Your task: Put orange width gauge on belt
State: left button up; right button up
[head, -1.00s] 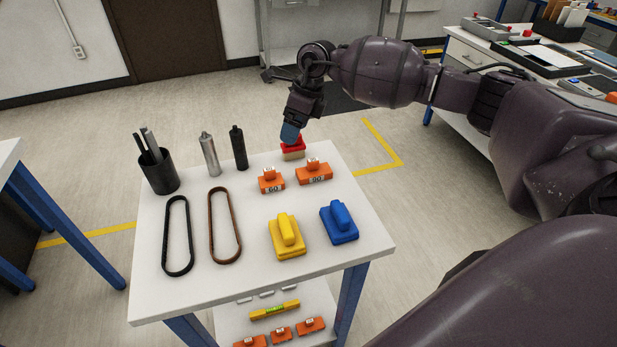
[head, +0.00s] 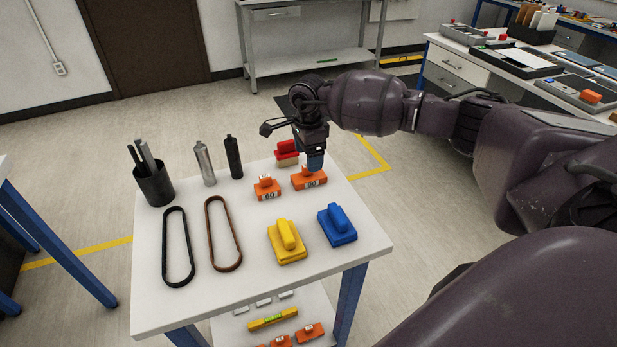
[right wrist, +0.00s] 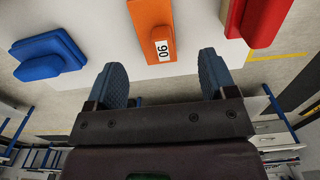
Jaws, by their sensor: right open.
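Two orange width gauges stand at the back right of the small white table (head: 190,305). One orange gauge (head: 267,190) is marked 60. The other orange gauge (head: 301,179) is marked 90 and is right of it. My right gripper (head: 315,163) is over the back right of the table, at the 90 gauge. In the right wrist view the 90 gauge (right wrist: 153,25) lies ahead of the gap between the two blue fingertips (right wrist: 162,80), which are apart with nothing between them. My left gripper is not in view. No belt conveyor can be made out; two belt loops lie on the table.
A red-topped block (head: 287,152) stands just behind the gauges. A yellow block (head: 287,243) and a blue block (head: 337,225) are in front. A black loop (head: 165,250), brown loop (head: 210,235), pen cup (head: 154,186) and two cylinders are at left. More gauges (head: 309,332) are on the lower shelf.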

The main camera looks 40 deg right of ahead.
aim_at(309, 176)
jog(key=shift+s+a+f, duration=0.1)
jog(key=shift+f, duration=1.4)
jog(key=shift+s+f, duration=0.1)
jog(key=shift+f, duration=1.4)
jog(key=shift+c, duration=0.2)
jog(key=shift+r, duration=0.1)
jog(key=c, duration=1.1)
